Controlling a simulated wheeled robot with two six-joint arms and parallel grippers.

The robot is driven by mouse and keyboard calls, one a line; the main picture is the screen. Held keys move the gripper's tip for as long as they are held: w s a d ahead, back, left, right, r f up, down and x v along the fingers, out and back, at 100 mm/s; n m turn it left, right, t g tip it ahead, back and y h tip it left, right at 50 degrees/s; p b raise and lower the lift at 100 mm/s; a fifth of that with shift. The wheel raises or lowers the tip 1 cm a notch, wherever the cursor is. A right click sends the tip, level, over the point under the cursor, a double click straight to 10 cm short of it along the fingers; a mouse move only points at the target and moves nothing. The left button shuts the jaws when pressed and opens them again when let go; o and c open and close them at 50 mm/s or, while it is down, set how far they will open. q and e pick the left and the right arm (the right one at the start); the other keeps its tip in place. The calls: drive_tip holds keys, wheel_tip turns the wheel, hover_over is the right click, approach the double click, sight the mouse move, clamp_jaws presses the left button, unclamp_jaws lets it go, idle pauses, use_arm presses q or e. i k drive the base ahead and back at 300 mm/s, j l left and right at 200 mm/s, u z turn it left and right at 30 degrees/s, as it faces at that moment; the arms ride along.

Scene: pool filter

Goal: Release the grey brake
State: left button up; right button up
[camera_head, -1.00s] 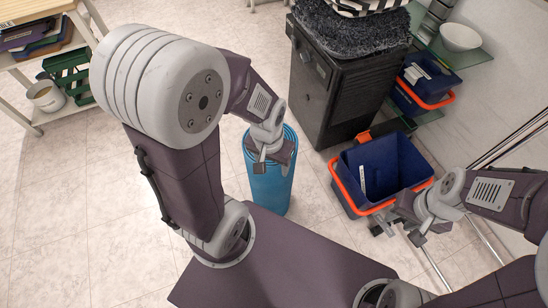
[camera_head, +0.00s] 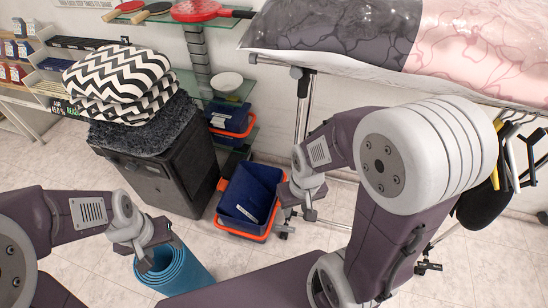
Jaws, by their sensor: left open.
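No part that I can clearly pick out as the grey brake shows. Small grey caster-like parts stand on the floor by the blue crate, one of them a caster (camera_head: 284,232) at its right corner. A dark foot part (camera_head: 428,266) of the metal rack stands further right. My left gripper (camera_head: 146,252) is open in front of the blue rolled mat (camera_head: 180,272) at lower left, with nothing seen in it. My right gripper (camera_head: 297,207) points down beside the right side of the crate. Its fingers are too small and overlapped to judge.
A dark cabinet (camera_head: 170,185) bears a fluffy rug and patterned cushions (camera_head: 118,85). A blue crate (camera_head: 246,198) with orange trim stands right of it. A metal rack with printed cloth (camera_head: 400,45) and hangers fills the right.

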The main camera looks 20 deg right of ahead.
sight(277, 227)
drive_tip(key=z, duration=0.9)
drive_tip(key=i+l+z, duration=0.1)
drive_tip(key=i+l, duration=0.2)
drive_tip(key=i+l+z, duration=0.1)
drive_tip(key=i+l, duration=0.15)
drive_tip(key=i, duration=0.2)
